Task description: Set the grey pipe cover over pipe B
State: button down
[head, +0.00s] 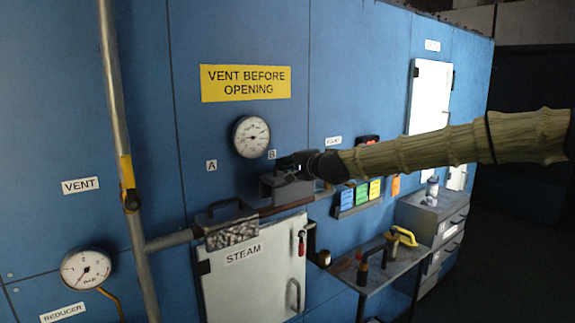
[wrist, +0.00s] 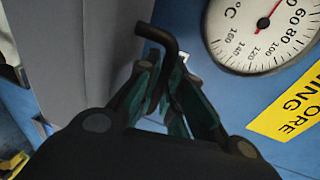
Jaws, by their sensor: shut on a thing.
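The grey pipe cover (head: 282,190) hangs by its black handle from my gripper (head: 290,164), below the B label (head: 271,154). In the wrist view my gripper (wrist: 170,95) has its fingers closed on the black handle (wrist: 150,32), and the grey cover (wrist: 85,45) fills the upper left. The brown pipe (head: 290,207) shows along the cover's lower edge; whether the cover touches it or hangs just above cannot be told. Another cover (head: 232,232), patterned grey with a black handle, sits on the pipe below the A label (head: 211,166).
The blue wall panel (head: 345,60) is close behind, with a dial gauge (head: 251,136) above the cover. The STEAM door (head: 255,280) is below. A metal shelf (head: 370,272) with tools and a grey drawer cabinet (head: 432,215) stand to the right. A vertical pipe (head: 118,110) rises at left.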

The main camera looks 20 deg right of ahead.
aim_at(287, 185)
jog(key=shift+f+b, duration=2.9)
jog(key=shift+f, duration=0.6)
jog(key=c, duration=1.5)
grip_release()
jog(key=shift+s, duration=0.1)
jog(key=shift+v, duration=5.9)
jog(key=shift+r, duration=0.1)
